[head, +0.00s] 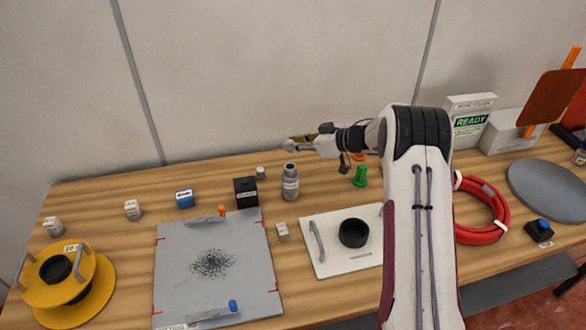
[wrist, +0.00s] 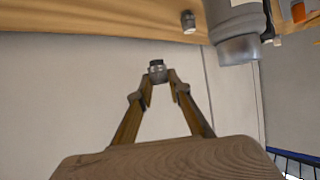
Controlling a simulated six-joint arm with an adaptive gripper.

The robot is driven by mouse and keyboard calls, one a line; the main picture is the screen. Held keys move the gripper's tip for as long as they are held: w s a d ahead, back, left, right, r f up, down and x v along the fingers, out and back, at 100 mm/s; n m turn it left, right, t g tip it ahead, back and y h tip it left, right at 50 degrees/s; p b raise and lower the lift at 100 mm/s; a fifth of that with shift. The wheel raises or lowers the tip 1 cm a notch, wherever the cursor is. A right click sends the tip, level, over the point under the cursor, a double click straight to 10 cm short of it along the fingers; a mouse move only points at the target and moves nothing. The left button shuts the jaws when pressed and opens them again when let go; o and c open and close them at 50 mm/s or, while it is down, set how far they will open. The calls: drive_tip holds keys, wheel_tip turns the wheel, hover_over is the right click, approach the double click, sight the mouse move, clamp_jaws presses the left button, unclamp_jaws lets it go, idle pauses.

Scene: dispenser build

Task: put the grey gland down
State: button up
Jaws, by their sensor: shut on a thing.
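My gripper (head: 290,145) is raised above the back of the table, over the grey bottle (head: 290,183). In the wrist view its two fingers (wrist: 158,80) close on a small grey gland (wrist: 157,70) with a dark end. The gland is clear of the table, with the pale wall behind it. It is too small to make out in the head view. A similar small grey piece (head: 260,172) stands on the table left of the bottle; it also shows in the wrist view (wrist: 188,22).
A black block (head: 246,191) and blue box (head: 185,199) stand left. A green piece (head: 360,176) stands right. Bare wood (head: 220,175) shows along the back.

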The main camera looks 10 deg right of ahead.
drive_tip(key=shift+f, duration=2.65)
drive_tip(key=shift+f, duration=1.9)
drive_tip(key=shift+f, duration=0.1)
drive_tip(key=o, duration=0.8)
drive_tip(key=v, duration=1.2)
